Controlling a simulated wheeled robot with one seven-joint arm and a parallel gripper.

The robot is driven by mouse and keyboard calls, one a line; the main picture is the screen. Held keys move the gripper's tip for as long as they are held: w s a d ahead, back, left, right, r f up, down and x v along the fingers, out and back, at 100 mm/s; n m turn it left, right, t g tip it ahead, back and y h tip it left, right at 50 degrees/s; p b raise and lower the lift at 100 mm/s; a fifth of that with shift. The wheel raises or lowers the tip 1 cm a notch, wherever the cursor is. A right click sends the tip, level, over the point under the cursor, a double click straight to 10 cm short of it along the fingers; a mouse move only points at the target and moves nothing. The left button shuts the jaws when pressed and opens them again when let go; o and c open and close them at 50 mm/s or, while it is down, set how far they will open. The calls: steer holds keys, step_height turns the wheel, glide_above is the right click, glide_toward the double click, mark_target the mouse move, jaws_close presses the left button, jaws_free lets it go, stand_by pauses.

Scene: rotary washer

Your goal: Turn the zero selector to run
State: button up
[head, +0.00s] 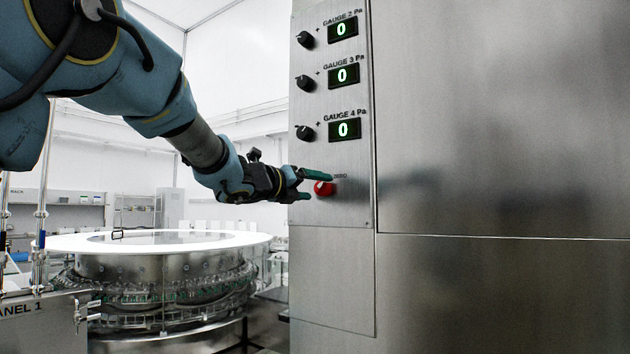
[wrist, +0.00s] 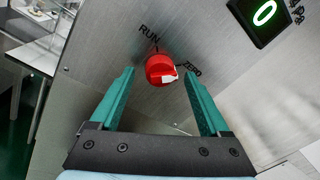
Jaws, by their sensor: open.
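The zero selector is a round red knob (wrist: 161,70) with a raised grip and a white pointer mark, on a steel panel. In the wrist view, the white mark points right, near the ZERO label (wrist: 192,67). The RUN label (wrist: 149,32) is above the knob. My gripper (wrist: 159,73) is open, with one green finger to each side of the knob and a visible gap on both sides. In the head view, my gripper (head: 316,184) is at the red knob (head: 325,188), one finger partly covering its top. I cannot tell whether the fingertips touch the panel.
Above the selector, the panel (head: 333,255) carries several black knobs with green displays reading 0, the lowest being the Gauge 4 knob (head: 305,132). A round washer machine (head: 165,280) stands at the left. The steel wall to the right is bare.

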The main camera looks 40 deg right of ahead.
steer(key=shift+w+d, duration=0.1)
steer(key=shift+d, duration=0.55)
jaws_close()
